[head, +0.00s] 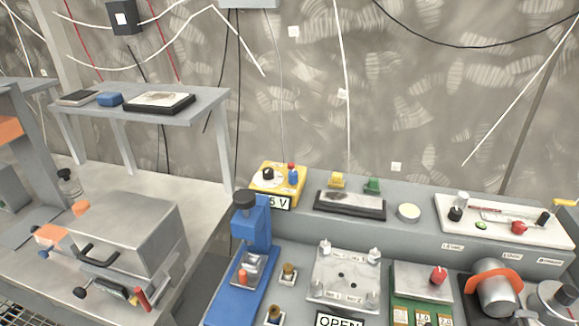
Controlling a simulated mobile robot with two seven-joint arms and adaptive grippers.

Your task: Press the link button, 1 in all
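No button can be read as the link button; the small labels are too blurred. A white panel (505,222) at the right back carries a green button (481,226), a red knob (519,228) and black knobs. A yellow box (277,184) marked "5 V" has a dial plus red and blue parts on top. A black-edged plate (350,205) has a yellow block (337,180) and a green block (372,185) behind it. A round pale disc (409,212) sits to its right. Neither of my grippers is in view.
A blue press-like stand (253,225), a metal plate (345,275) with corner posts, a red-knobbed box (422,281) and a cylinder with an orange band (497,288) crowd the bench front. A metal case (135,235) and a raised shelf (205,100) stand left. Cables hang along the wall.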

